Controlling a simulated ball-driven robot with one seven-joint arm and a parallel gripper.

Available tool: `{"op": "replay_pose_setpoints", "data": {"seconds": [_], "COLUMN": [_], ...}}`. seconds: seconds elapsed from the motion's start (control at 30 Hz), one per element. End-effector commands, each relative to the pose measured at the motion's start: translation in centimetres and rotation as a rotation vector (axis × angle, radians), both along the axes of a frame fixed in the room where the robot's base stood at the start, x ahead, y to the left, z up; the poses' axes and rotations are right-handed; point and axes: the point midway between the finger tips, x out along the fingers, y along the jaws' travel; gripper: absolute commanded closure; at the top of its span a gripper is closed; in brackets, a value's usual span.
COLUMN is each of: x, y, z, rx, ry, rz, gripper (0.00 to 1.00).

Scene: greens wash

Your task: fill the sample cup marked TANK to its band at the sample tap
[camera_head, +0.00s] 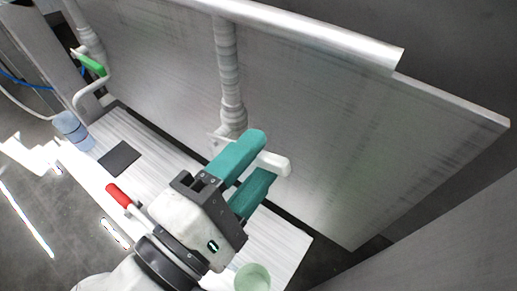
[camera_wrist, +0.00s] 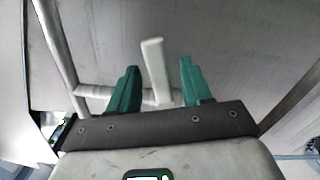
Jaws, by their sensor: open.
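My gripper (camera_head: 264,156) has teal fingers and is open. A white lever handle (camera_head: 277,163) of the middle tap lies between the fingers; in the wrist view the lever (camera_wrist: 155,68) stands between them with gaps on both sides. The tap hangs from a white vertical pipe (camera_head: 229,75) on the grey panel. A pale green cup (camera_head: 252,278) stands below my gripper, cut by the bottom edge. A blue cup (camera_head: 72,130) stands at the left under another tap with a green handle (camera_head: 91,65). No marking or band is readable on either cup.
A dark square pad (camera_head: 119,158) lies on the white ribbed counter (camera_head: 150,150). A red handle (camera_head: 118,195) sticks up left of my gripper. The grey panel (camera_head: 330,130) rises close behind the taps. A blue hose (camera_head: 25,82) hangs at the far left.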

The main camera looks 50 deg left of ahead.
Motion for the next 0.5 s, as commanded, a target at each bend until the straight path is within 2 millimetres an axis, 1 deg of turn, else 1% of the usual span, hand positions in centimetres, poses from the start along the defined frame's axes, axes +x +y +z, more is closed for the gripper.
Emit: {"op": "replay_pose_setpoints", "data": {"seconds": [0.1,0.2,0.5], "x": [1.1,1.6,1.7], "y": [0.2,0.3,0.4], "z": [0.1,0.0,0.0], "rx": [0.001,0.002,0.001], "ry": [-0.001,0.0,-0.001], "rz": [-0.002,-0.001,0.0], "gripper": [0.51,0.51,0.52]}}
